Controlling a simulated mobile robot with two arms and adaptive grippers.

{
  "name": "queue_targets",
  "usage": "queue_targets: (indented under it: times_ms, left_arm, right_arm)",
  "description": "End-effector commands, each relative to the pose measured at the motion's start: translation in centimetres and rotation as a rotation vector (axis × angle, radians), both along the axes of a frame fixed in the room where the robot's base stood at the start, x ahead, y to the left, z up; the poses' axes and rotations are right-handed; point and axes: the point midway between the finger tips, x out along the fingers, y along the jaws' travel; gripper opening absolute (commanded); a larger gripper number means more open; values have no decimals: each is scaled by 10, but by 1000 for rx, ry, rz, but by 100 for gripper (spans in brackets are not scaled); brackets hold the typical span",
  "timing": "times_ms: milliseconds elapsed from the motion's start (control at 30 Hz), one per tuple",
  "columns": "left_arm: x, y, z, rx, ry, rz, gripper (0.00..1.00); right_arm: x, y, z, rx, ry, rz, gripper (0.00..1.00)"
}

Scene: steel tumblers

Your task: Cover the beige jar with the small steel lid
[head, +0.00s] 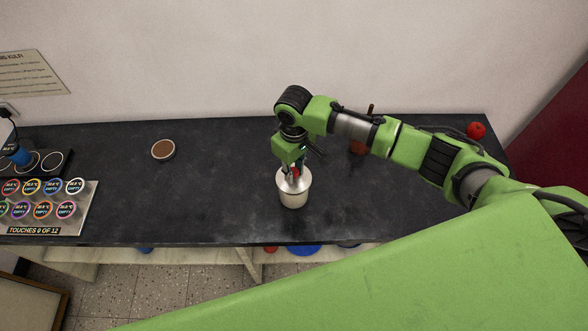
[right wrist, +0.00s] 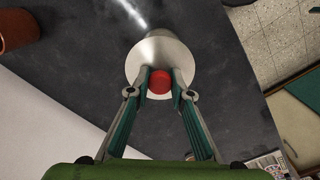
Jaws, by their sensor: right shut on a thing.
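My right gripper (head: 292,170) points down and is shut on the red knob of the small steel lid (right wrist: 142,62). In the head view the lid (head: 283,185) is at the top of a pale, silvery-beige jar (head: 294,200), which I take for the beige jar. The jar stands upright near the front middle of the dark counter. I cannot tell whether the lid rests on the rim or is just above it. My left gripper is not in view.
A small round piece with a brown top and pale rim (head: 163,150) lies left on the counter (head: 225,190). A panel of coloured rings (head: 40,228) is at far left. A reddish-brown pot (head: 358,148) and a red thing (head: 475,130) are behind my right arm.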

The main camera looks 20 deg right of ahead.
Motion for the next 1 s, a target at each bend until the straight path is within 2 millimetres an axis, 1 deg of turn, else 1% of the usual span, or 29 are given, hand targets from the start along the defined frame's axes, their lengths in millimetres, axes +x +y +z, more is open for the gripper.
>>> queue_targets:
  times_ms: [900, 1000]
  left_arm:
    - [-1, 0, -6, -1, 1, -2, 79]
    - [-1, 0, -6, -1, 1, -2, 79]
  right_arm:
    - [0, 0, -17, 0, 1, 1, 0]
    - [0, 0, -16, 1, 0, 1, 0]
